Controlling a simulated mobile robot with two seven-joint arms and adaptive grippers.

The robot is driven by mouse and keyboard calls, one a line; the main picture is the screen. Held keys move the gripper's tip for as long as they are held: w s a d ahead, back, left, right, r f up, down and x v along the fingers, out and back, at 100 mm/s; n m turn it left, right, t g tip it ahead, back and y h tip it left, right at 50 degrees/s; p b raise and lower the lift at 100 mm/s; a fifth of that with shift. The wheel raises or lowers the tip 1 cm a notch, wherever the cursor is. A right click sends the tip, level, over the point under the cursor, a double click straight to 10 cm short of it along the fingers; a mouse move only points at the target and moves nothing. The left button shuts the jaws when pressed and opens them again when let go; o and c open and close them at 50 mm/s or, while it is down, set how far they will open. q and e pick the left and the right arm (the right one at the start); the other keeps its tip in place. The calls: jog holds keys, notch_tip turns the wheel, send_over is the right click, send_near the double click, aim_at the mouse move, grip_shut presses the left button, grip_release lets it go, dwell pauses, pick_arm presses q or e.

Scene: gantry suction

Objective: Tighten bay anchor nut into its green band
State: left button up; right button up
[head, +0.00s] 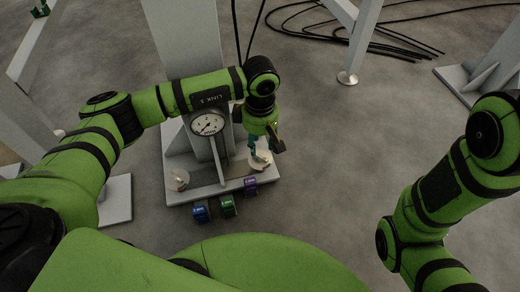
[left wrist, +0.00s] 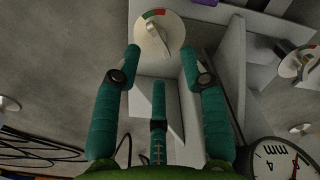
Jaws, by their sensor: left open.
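A pale round disc (left wrist: 145,45) with a green and red band on its rim lies below my left gripper. A light grey lever-like nut part (left wrist: 157,38) sits on it; I cannot tell which band part it points to. The disc also shows in the head view (head: 262,163) on the base plate, partly covered by the gripper. My left gripper (left wrist: 160,52) has its teal fingers spread, with the disc just past the tips and nothing held. A second banded disc (left wrist: 290,66) stands to the right; it also shows in the head view (head: 176,181). My right gripper is out of view.
A round dial gauge (head: 208,124) is on the column (head: 180,35). Blue (head: 201,212), green (head: 227,206) and purple (head: 250,187) blocks are at the plate's (head: 212,190) front edge. Black cables (head: 320,22) lie on the floor behind. Floor right of the plate is clear.

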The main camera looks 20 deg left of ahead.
aim_at(260, 156)
pick_arm(q)
notch_tip(260, 156, up, 7)
jog(key=shift+f, duration=0.15)
jog(key=shift+s, duration=0.1)
dwell(0.4)
